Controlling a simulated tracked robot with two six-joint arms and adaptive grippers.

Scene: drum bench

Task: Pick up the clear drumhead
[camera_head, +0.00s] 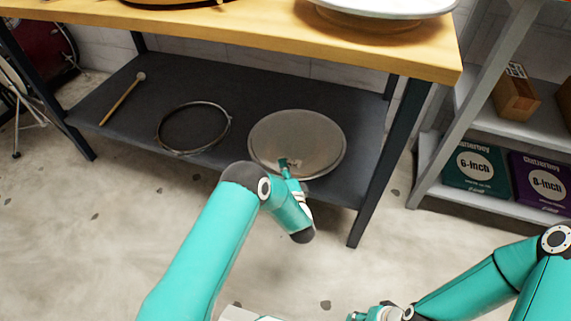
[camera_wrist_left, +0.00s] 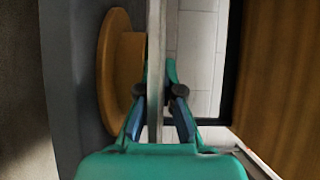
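The clear drumhead (camera_head: 297,138) is a pale round disc on the dark lower shelf of the bench. In the left wrist view its thin edge (camera_wrist_left: 155,35) runs upright between my left gripper's fingers. My left gripper (camera_head: 287,164) is at the drumhead's near rim; in the left wrist view its fingers (camera_wrist_left: 160,75) are drawn in close on both sides of the edge and look shut on it. My right gripper (camera_head: 376,313) shows only partly at the bottom of the head view; its fingers cannot be made out.
A yellow round support (camera_wrist_left: 112,70) stands between the shelf and the drumhead. A metal hoop (camera_head: 160,137) and a mallet (camera_head: 122,98) lie to the left on the shelf (camera_head: 235,95). The wooden benchtop (camera_head: 270,42) overhangs them. A grey rack (camera_head: 440,185) with boxes stands right.

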